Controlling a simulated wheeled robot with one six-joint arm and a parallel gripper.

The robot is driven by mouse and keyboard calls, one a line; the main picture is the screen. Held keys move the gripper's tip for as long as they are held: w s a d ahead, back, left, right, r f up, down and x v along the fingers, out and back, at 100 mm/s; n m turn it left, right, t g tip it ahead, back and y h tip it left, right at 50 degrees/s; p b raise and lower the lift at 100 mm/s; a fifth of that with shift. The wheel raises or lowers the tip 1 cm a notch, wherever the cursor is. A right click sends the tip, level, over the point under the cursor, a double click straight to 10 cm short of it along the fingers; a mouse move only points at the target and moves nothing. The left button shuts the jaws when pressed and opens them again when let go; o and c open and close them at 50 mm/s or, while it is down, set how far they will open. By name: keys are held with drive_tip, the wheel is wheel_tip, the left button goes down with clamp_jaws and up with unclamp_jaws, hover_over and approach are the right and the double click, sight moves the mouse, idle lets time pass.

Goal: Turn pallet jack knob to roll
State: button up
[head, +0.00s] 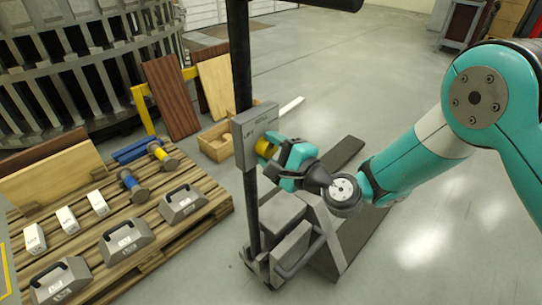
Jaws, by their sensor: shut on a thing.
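The pallet jack (279,235) stands in the middle of the floor, with a dark upright post. A grey plate (251,133) on the post carries lettering along its top; LIFT is readable at its left, and the word to the right is too small to read surely. A yellow knob (264,148) sits on the plate's face. My gripper (270,147) is shut on the knob from the right. Its fingers hide part of the knob, and I cannot tell which way its pointer faces.
A wooden pallet (190,226) at the left carries grey handled weights (183,203), white blocks (66,219) and yellow-and-blue pieces. A small wooden crate (218,146) and leaning boards (172,97) stand behind.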

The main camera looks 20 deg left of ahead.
drive_tip(key=n+b, duration=0.3)
drive_tip(key=shift+f, duration=0.25)
drive_tip(key=shift+r+n+b, duration=0.15)
drive_tip(key=shift+n+b, duration=1.2)
drive_tip(key=shift+n, duration=0.35)
drive_tip(key=o, duration=0.9)
